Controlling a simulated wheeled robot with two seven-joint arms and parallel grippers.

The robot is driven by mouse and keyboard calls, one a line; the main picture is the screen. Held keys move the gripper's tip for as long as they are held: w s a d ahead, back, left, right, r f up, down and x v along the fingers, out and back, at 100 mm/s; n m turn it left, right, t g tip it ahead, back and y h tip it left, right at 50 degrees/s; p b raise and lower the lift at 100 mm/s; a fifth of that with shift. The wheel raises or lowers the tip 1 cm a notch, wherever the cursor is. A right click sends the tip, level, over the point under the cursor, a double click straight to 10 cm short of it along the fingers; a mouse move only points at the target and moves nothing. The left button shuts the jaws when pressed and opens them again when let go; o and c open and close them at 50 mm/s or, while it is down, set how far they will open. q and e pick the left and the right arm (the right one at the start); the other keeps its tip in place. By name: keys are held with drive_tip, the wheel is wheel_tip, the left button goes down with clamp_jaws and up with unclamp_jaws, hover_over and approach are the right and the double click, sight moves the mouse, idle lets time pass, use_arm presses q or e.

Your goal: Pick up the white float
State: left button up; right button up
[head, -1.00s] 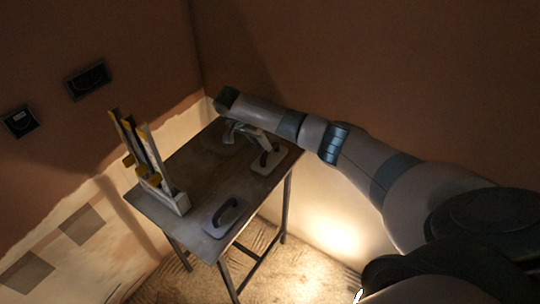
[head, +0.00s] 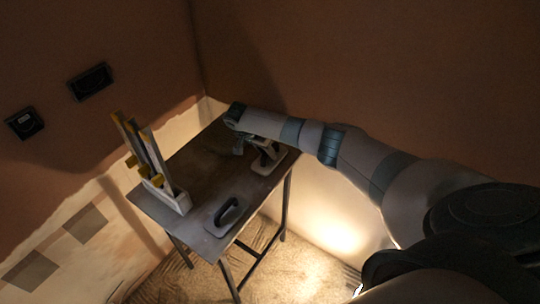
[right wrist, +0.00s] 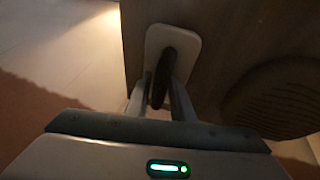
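The white float (head: 262,169), a pale flat plate with a dark handle, lies on the small table (head: 190,163) near its right edge. It also shows in the right wrist view (right wrist: 184,36), where its handle runs between my fingers. My right gripper (head: 253,150) is over this float, its fingers pointing down. In the right wrist view my right gripper (right wrist: 161,85) is open, one finger on each side of the handle. I cannot tell whether either finger touches it. The arm and fingers hide part of the float. My left gripper is not in view.
A second, greyer float (head: 216,227) with a dark handle lies at the table's front corner. A rack (head: 182,204) with upright yellow-tipped tools stands on the left edge. A dark round patch (right wrist: 275,98) shows beside the float. Walls close off the back and right.

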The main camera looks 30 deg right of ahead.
drive_tip(key=shift+f, duration=0.15)
idle(0.3)
clamp_jaws()
drive_tip(key=shift+d, duration=0.1)
drive_tip(key=shift+w+r, duration=0.1)
drive_tip(key=shift+r, duration=0.15)
drive_tip(key=shift+r+b, duration=0.35)
drive_tip(key=shift+r, duration=0.25)
wheel_tip(320, 180, up, 2)
drive_tip(key=shift+r+b, duration=0.15)
drive_tip(key=shift+b, duration=0.3)
drive_tip(key=s+d+r, duration=0.1)
drive_tip(key=s+r, duration=0.2)
drive_tip(key=s, duration=0.2)
drive_tip(key=s+d+r+b, duration=0.1)
drive_tip(key=s+r, duration=0.3)
drive_tip(key=s, duration=0.2)
drive_tip(key=shift+s+d, duration=0.25)
drive_tip(key=shift+d, duration=0.05)
